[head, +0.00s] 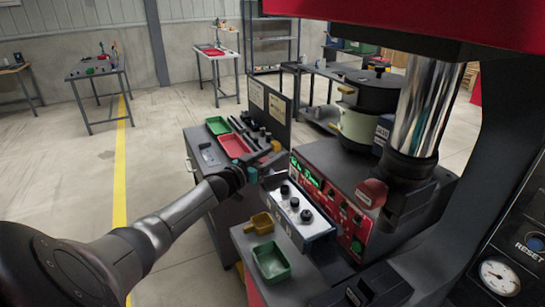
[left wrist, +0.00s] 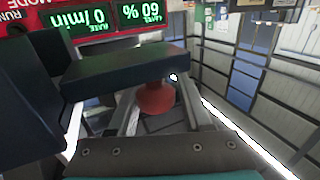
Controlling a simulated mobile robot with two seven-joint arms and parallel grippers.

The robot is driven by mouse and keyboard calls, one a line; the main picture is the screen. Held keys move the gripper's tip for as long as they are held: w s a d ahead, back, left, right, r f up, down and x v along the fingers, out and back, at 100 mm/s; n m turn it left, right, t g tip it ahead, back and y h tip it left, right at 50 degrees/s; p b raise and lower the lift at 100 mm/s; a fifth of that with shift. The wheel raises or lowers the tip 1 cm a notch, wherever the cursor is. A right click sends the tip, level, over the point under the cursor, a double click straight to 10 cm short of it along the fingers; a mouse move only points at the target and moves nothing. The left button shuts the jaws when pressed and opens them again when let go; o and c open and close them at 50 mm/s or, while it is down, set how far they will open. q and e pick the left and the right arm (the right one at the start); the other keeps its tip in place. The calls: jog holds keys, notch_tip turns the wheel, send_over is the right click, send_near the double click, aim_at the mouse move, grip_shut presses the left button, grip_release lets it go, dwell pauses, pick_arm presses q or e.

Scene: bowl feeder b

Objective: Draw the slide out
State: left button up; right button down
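My left gripper (head: 268,174) is beside the upper left end of a metal unit with several black knobs (head: 302,213). In the left wrist view its two grey fingers (left wrist: 162,112) are spread on either side of a red knob (left wrist: 155,98), with the tips partly hidden. Contact between fingers and knob is not clear. I do not see my right gripper.
A red control panel with a green display (head: 308,176) stands behind the metal unit. A green tray (head: 271,261) and a yellow scoop (head: 262,222) are in front. A red tray (head: 234,146) and tools lie on the bench behind. A thick chrome column (head: 418,100) rises at right.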

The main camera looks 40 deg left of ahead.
pick_arm(q)
jog(key=o, duration=0.3)
jog(key=shift+w+a, duration=0.1)
jog(key=shift+a, duration=0.1)
jog(key=shift+o, duration=0.4)
jog(key=shift+d, duration=0.15)
jog(key=shift+f, duration=0.1)
jog(key=s+p, duration=0.2)
jog(key=s, duration=1.3)
jog(key=shift+s, duration=0.2)
